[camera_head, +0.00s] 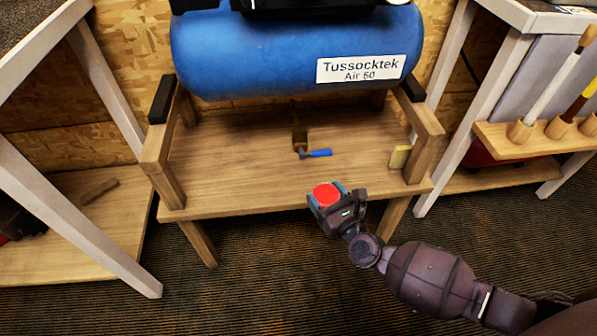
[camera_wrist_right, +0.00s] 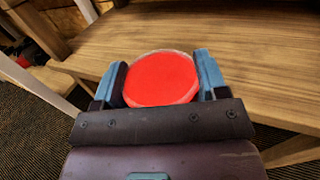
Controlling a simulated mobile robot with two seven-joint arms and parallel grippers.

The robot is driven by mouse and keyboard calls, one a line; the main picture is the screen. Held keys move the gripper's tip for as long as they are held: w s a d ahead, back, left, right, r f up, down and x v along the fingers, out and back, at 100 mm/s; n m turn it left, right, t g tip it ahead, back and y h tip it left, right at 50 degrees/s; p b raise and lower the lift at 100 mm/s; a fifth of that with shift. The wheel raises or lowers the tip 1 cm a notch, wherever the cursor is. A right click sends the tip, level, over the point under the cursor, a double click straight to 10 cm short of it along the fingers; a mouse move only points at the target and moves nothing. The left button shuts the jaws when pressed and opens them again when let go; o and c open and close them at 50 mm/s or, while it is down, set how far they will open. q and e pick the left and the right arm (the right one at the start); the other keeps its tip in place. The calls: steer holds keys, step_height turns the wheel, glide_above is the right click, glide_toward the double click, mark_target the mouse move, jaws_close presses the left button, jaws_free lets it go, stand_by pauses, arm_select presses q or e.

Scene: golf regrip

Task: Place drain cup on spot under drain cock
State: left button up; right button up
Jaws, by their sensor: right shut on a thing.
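A red round drain cup (camera_head: 326,195) is held between the fingers of my right gripper (camera_head: 336,196), just in front of the wooden stand's front edge. In the right wrist view the red cup (camera_wrist_right: 160,78) fills the space between the two blue-padded fingers (camera_wrist_right: 158,82). The drain cock (camera_head: 300,142) is a brass fitting with a blue lever (camera_head: 317,153) below the blue tank (camera_head: 290,50). It hangs over the wooden shelf (camera_head: 235,165). No marked spot can be made out on the shelf under it. My left gripper is not in view.
The stand's wooden side rails (camera_head: 160,140) flank the shelf. A small yellowish block (camera_head: 399,157) sits at its right end. A rack (camera_head: 540,135) holding club shafts is at right. The shelf front is clear.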

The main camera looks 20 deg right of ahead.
steer(key=w, duration=0.4)
steer(key=w+a+b, duration=0.1)
steer(key=w, duration=0.7)
steer(key=shift+w+a+f+b, duration=0.2)
steer(key=shift+f+b, duration=0.05)
steer(key=shift+b, duration=0.1)
step_height(320, 180, down, 3)
steer(key=shift+s+b, duration=0.15)
steer(key=shift+b, duration=0.65)
steer(key=shift+f, duration=0.25)
steer(key=shift+r, duration=0.2)
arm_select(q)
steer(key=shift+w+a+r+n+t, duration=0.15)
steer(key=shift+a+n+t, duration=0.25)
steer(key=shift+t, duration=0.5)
arm_select(e)
steer(key=shift+f, duration=0.1)
